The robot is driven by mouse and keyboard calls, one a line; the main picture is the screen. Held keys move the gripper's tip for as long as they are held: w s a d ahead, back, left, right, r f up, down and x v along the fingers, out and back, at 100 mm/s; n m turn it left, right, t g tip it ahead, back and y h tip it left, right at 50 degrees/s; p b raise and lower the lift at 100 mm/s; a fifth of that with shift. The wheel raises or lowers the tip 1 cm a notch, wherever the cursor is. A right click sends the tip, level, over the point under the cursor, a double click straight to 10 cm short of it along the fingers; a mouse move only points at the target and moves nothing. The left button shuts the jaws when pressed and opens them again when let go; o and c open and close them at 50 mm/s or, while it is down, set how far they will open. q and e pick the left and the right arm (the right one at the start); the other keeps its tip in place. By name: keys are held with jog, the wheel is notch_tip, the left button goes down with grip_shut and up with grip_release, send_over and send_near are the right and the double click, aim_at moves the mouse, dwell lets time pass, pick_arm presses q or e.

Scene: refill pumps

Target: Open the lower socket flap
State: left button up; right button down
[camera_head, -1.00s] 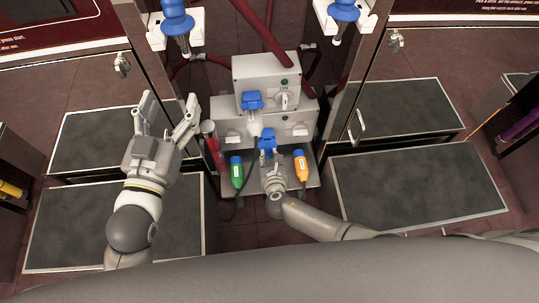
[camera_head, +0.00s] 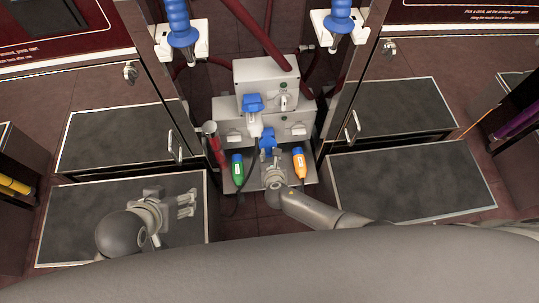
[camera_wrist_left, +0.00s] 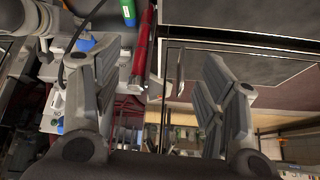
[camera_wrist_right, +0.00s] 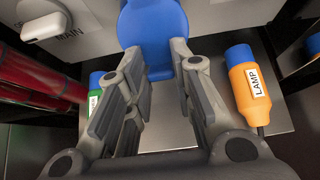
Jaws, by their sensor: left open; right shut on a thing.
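The lower blue socket flap (camera_head: 267,139) is on the lower grey box (camera_head: 228,126). My right gripper (camera_head: 270,161) is shut on this flap from the front. In the right wrist view the flap (camera_wrist_right: 152,40) sits between the fingertips; how far it stands open is hard to tell. The upper blue flap (camera_head: 252,102) is on the upper grey box (camera_head: 262,75), with a pale plug below it. My left gripper (camera_head: 188,203) is open and empty, low over the dark panel at the left, apart from the boxes.
A green plug (camera_head: 237,168) and an orange plug labelled LAMP (camera_head: 299,163) stand on either side of my right gripper. A red cylinder (camera_head: 216,150) stands left of the green plug. Pump cabinets flank the boxes. The dark right panel (camera_head: 410,184) is clear.

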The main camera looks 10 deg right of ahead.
dwell(0.3)
jog(key=c, duration=1.2)
grip_release()
jog(key=shift+c, duration=0.2)
jog(key=shift+s, duration=0.1)
jog(key=v, duration=1.2)
jog(key=shift+c, duration=0.4)
